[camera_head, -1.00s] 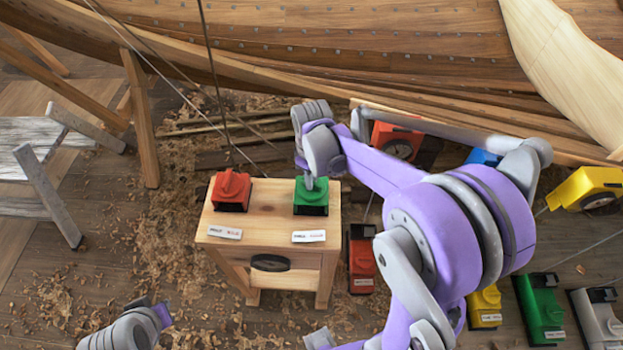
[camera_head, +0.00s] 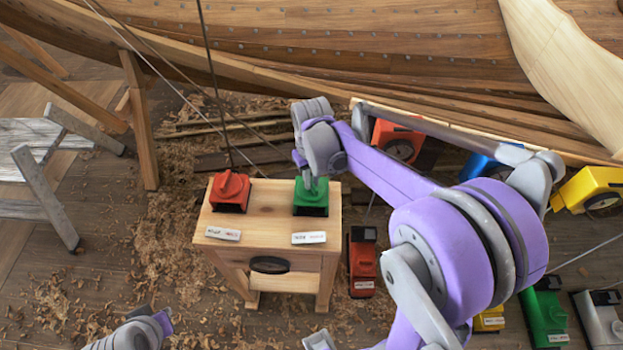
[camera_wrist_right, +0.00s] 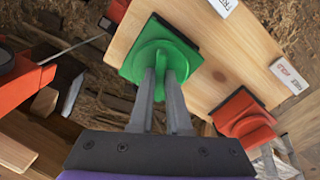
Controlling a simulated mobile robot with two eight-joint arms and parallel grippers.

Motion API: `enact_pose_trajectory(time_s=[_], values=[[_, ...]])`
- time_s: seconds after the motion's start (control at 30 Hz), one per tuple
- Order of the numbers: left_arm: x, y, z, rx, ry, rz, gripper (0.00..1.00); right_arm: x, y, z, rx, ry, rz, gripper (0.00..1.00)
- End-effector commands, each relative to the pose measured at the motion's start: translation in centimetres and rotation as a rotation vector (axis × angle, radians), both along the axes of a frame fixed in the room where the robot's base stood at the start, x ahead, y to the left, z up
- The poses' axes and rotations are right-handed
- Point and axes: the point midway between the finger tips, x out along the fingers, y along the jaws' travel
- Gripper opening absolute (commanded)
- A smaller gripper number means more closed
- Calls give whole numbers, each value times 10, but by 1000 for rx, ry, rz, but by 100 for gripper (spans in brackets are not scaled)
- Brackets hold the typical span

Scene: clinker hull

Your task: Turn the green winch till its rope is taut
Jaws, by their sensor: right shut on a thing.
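The green winch (camera_head: 311,197) sits on the right side of a small wooden bench's top (camera_head: 265,215). It also shows in the wrist view (camera_wrist_right: 165,50) as a square base with a round drum. My right gripper (camera_head: 312,183) points down at it from above. In the wrist view its two grey fingers (camera_wrist_right: 160,85) are shut on the raised grip of the green winch. Two thin lines (camera_head: 180,95) slant down behind the bench and my right wrist; I cannot tell which joins the green winch or how tight it is. My left gripper (camera_head: 158,318) is at the bottom left, its fingers unclear.
A red winch (camera_head: 230,192) stands left of the green one, with a dark rope (camera_head: 214,80) rising from it. White labels (camera_head: 309,238) lie along the bench's front. Several coloured winches, such as a yellow one (camera_head: 588,188), stand on the floor at right. The hull (camera_head: 330,40) spans the back.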

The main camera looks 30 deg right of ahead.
Motion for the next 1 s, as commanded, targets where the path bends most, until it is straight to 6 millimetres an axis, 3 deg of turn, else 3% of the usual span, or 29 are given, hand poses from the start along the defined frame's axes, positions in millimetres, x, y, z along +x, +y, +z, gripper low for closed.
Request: enact_pose_trajectory(time_s=[0.37, 0.4, 0.53, 0.83, 1.0], values=[[0, 0, 0, 0, 0, 0, 0, 0, 0, 0, 0, 0, -4, 0], [0, 0, 0, 0, 0, 0, 0, 0, 0, 0, 0, 0, -4, 22], [0, 0, 0, 0, 0, 0, 0, 0, 0, 0, 0, 0, -4, 45], [0, 0, 0, 0, 0, 0, 0, 0, 0, 1, 0, 0, -3, 45], [1, 0, 2, 0, -1, 0, 0, 0, 0, 19, 0, -1, -3, 45]])
